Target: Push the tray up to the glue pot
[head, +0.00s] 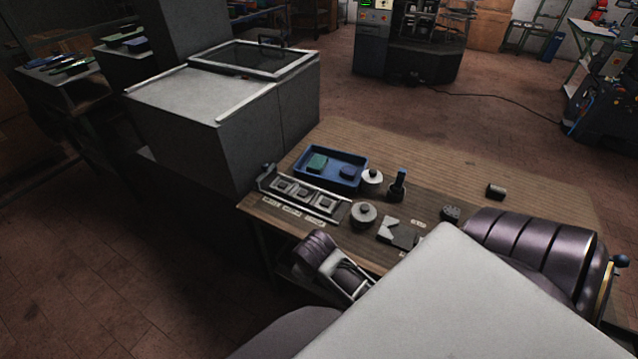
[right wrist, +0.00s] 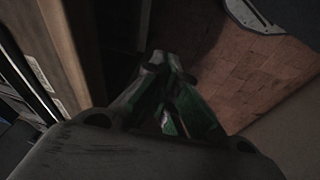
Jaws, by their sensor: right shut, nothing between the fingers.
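The blue tray (head: 322,180) lies near the back left of the wooden table in the head view. It holds a green block (head: 317,163) and a dark blue block (head: 347,173). A dark pot with a blue-tipped handle (head: 398,187), which looks like the glue pot, stands to the right of the tray. A gap separates them, with a pale round piece (head: 372,180) by the tray's right end. My right gripper (right wrist: 172,75) shows in the right wrist view, shut and empty, beside a table edge with floor beyond. My left gripper is not seen.
A fixture with several square pieces (head: 303,198) lies in front of the tray. A second round piece (head: 363,214) and grey blocks (head: 398,233) lie nearby. A small dark cylinder (head: 496,191) stands further right. A grey cabinet (head: 220,120) borders the table's left side. The table's back right is clear.

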